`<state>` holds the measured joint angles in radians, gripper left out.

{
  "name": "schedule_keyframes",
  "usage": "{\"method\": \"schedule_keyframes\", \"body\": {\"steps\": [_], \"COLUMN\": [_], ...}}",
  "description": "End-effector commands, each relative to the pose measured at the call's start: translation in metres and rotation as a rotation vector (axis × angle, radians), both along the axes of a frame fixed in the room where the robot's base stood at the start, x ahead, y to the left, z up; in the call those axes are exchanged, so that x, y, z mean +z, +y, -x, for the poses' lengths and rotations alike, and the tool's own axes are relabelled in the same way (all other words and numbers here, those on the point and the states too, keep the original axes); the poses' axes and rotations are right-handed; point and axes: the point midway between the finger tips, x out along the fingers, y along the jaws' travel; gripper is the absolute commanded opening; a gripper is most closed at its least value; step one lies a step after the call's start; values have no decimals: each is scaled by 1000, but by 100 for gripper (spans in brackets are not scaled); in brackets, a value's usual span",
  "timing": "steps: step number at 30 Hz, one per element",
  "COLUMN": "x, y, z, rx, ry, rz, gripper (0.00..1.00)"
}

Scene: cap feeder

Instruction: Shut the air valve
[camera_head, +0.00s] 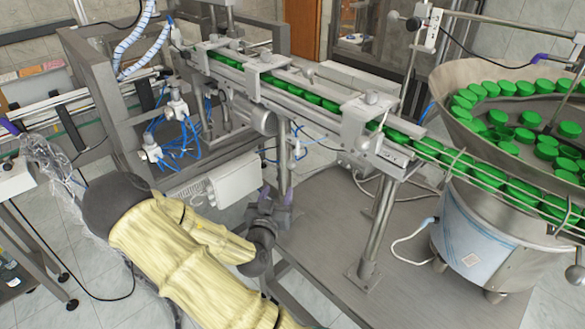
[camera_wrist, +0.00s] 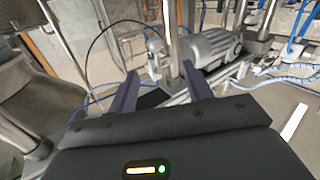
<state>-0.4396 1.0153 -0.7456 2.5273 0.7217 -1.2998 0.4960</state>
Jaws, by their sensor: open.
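My gripper (camera_head: 275,193) is below the conveyor, in front of a vertical metal post. In the wrist view its two dark fingers (camera_wrist: 160,72) are spread apart with nothing held between them. A small pale fitting with a blue hose (camera_head: 298,148), which may be the air valve, sits beside the post just beyond the fingers. A similar small fitting shows in the wrist view (camera_wrist: 153,48), beyond the gap between the fingertips and apart from them. It is too small to tell its handle position.
The conveyor (camera_head: 300,78) carries green caps above the gripper. A grey motor (camera_head: 262,122) hangs under it and also shows in the wrist view (camera_wrist: 215,46). A white box (camera_head: 235,180) is left of the gripper. The cap bowl (camera_head: 452,80) stands right. The metal base plate (camera_head: 325,245) has bare room.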

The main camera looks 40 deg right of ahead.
Motion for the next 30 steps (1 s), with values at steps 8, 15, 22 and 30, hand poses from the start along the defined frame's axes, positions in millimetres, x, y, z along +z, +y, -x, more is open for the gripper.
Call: {"method": "schedule_keyframes", "body": {"steps": [8,15,22,30], "x": [-4,-5,0,1], "y": [-8,-13,-28,-66], "z": [-2,-1,-11,-40], "rx": [-6,-8,-8,-7], "ry": [-3,-1,3,4], "rz": [-1,-4,-3,-2], "gripper": [50,50,50,50]}}
